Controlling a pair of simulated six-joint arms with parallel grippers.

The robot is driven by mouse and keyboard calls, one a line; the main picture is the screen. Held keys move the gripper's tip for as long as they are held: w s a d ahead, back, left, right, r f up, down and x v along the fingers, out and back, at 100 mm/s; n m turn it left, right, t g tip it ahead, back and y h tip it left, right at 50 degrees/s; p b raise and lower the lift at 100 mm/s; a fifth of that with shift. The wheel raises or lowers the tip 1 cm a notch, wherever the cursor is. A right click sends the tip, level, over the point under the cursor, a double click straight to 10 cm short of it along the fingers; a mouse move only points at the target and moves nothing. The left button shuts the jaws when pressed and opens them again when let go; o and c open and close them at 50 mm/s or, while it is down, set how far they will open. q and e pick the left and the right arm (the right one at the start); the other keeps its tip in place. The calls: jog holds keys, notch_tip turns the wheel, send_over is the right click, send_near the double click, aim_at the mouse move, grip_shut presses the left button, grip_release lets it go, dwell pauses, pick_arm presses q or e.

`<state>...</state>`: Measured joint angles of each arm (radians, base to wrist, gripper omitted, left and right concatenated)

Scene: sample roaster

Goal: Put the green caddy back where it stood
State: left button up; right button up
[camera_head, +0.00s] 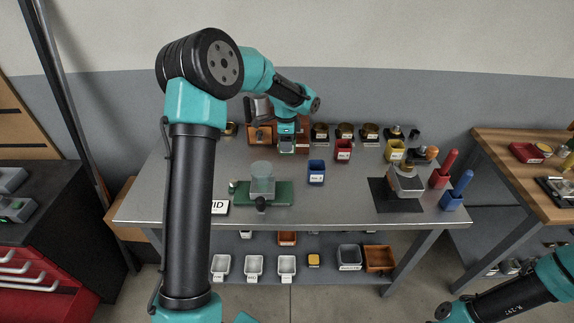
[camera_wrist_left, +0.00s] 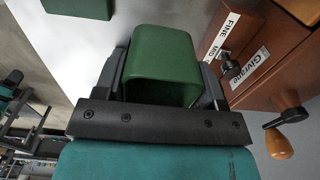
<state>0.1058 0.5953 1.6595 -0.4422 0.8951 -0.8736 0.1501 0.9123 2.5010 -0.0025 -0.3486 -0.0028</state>
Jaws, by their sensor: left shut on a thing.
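The green caddy (camera_wrist_left: 165,62) fills the middle of the left wrist view, an open-topped box between my left gripper's fingers. My left gripper (camera_wrist_left: 165,80) is shut on it, one dark finger on each side. In the head view my left gripper (camera_head: 287,137) reaches down at the back of the steel table, beside the brown grinder. The caddy (camera_head: 287,149) shows there only as a small part under the gripper. I cannot tell if its base touches the table. My right arm shows at the lower right; its gripper is outside the frame.
The brown grinder (camera_wrist_left: 270,50), with a wooden-knobbed crank (camera_wrist_left: 278,142), is close beside the caddy. Blue (camera_head: 316,174), red (camera_head: 343,151) and yellow (camera_head: 394,151) caddies stand to the right. A green base (camera_head: 283,193) with a clear vessel is in front.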

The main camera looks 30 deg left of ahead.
pick_arm(q)
notch_tip(320, 180, down, 5)
jog(key=shift+f, duration=0.1)
dwell(0.3)
jog(key=shift+f, duration=1.85)
jog(key=shift+f, duration=0.1)
jog(key=o, duration=1)
notch_tip(320, 180, up, 12)
jog(key=shift+r, duration=0.15)
